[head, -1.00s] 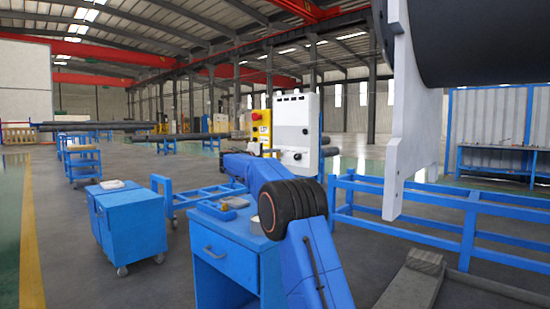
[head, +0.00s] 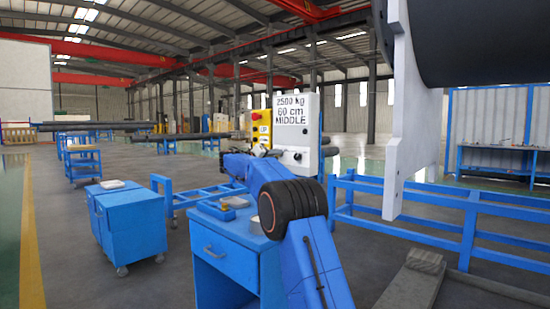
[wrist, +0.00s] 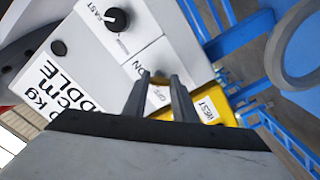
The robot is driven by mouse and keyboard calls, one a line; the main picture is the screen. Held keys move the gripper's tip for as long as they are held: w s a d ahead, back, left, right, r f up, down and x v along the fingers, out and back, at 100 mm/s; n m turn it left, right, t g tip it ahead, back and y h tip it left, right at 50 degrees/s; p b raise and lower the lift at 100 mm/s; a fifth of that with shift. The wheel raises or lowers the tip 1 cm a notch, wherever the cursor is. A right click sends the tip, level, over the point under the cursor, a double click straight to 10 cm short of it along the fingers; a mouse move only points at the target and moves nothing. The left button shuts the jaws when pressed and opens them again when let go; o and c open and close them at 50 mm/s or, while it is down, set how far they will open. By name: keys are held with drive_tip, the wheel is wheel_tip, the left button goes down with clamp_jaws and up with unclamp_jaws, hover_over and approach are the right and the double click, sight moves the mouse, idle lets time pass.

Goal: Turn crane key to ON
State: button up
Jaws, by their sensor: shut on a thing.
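The crane control box (head: 303,106) is a white cabinet in the head view, with the text "2500 kg 60 cm MIDDLE" on its front. In the wrist view its white face (wrist: 83,58) is close and tilted, with ON and OFF labels beside my gripper. My gripper (wrist: 160,78) is shut on the crane key (wrist: 158,80), a small brownish piece between the fingertips. The fingers hide part of the labels, and the key's exact angle is hard to tell. In the head view my arm reaches to the box's lower left.
A black FAST knob (wrist: 117,19) sits on the same face. A blue cabinet (head: 225,250) stands below my arm. A large dark cylinder with a pale flange (head: 402,120) hangs at right above blue rails.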

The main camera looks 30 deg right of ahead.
drive_tip(key=shift+f+m, duration=0.1)
drive_tip(key=shift+m, duration=0.2)
drive_tip(key=o, duration=1)
drive_tip(key=shift+o, duration=0.2)
drive_tip(key=v, duration=1.7)
drive_tip(key=shift+a, duration=0.25)
